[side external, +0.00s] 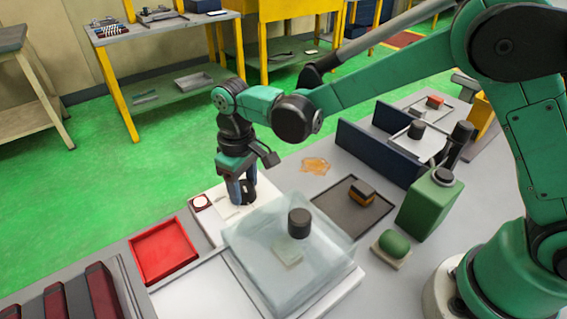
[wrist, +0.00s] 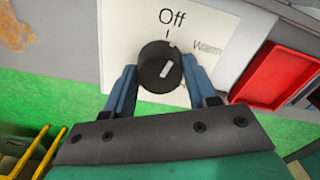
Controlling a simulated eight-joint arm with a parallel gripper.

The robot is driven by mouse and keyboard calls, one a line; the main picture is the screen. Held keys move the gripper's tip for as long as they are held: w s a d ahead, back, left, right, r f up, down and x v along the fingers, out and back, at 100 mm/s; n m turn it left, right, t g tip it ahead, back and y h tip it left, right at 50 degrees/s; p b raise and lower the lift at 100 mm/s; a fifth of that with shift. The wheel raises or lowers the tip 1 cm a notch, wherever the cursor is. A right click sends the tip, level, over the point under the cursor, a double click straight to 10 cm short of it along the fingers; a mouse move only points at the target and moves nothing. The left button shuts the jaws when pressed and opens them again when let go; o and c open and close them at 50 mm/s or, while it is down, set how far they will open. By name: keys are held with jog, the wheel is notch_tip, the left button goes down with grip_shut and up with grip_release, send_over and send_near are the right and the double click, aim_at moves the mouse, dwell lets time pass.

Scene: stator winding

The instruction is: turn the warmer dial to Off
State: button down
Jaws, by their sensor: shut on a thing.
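The warmer dial (wrist: 152,62) is a round black knob with a short white pointer mark. It sits on a white panel (wrist: 122,25) printed with "Off" above the knob and "Warm" to its upper right. The pointer mark tilts up and to the right, not straight at the Off tick. My gripper (wrist: 160,74) has its two blue fingers on either side of the knob, shut on it. In the side external view, my gripper (side external: 240,190) points down onto the white panel (side external: 222,211), and its fingers largely hide the dial.
A clear box (side external: 265,255) with a black knob on top stands close in front of the panel. A red tray (side external: 163,250) lies to the left, and also shows in the wrist view (wrist: 275,75). A dark tray (side external: 335,222) and green canister (side external: 425,210) stand right.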

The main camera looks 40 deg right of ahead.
aim_at(243, 185)
jog(key=shift+n, duration=1.6)
jog(key=shift+c, duration=1.3)
grip_release()
jog(key=shift+r, duration=2.8)
